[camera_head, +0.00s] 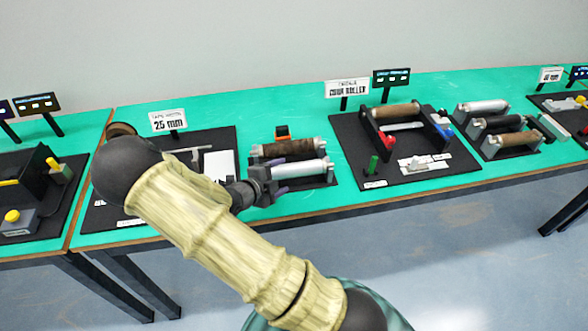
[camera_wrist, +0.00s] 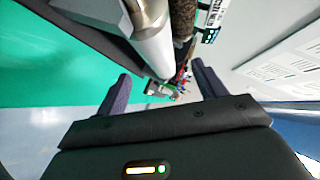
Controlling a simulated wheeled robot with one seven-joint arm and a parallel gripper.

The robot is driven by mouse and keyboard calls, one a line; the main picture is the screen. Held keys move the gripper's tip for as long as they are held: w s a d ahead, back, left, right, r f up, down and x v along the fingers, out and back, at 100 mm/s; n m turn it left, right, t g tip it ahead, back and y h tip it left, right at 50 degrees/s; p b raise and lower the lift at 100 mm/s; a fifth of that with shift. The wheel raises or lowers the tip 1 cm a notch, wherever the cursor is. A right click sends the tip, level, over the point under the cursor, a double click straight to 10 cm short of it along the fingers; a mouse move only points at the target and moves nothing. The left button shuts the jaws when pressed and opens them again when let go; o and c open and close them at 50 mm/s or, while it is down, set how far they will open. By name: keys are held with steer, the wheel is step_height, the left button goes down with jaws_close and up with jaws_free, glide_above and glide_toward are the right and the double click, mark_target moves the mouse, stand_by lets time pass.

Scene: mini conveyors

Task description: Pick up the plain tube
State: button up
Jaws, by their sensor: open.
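A plain pale grey-white tube (camera_head: 302,169) lies across the front of a dark two-roller stand on the green table. In the wrist view the tube (camera_wrist: 152,45) runs from the top edge down toward the space between my fingers. My gripper (camera_head: 275,181) is open at the tube's left end, with its fingers pointing along the stand. In the wrist view the fingers of my gripper (camera_wrist: 162,72) are spread, with nothing clearly held between them. The gripper partly hides the tube's left end in the head view. I cannot tell whether a finger touches it.
A brown textured roller (camera_head: 288,147) lies just behind the tube. A black "25 mm" station board (camera_head: 100,218) lies to the left. A colour roller station (camera_head: 455,179) stands to the right, then another roller stand (camera_head: 512,155). The table front edge (camera_head: 390,204) is clear.

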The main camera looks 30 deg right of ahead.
mark_target(290, 172)
steer(key=shift+w+d+f, duration=0.25)
steer(key=shift+d, duration=0.35)
steer(key=shift+p+x, duration=0.7)
steer(key=shift+x, duration=1.95)
steer(key=shift+s, duration=0.2)
steer(key=c, duration=1.4)
steer(key=shift+o, duration=0.2)
steer(key=shift+r, duration=0.1)
step_height(290, 172, up, 10)
steer(key=shift+f+b, duration=0.1)
steer(key=shift+b, duration=0.25)
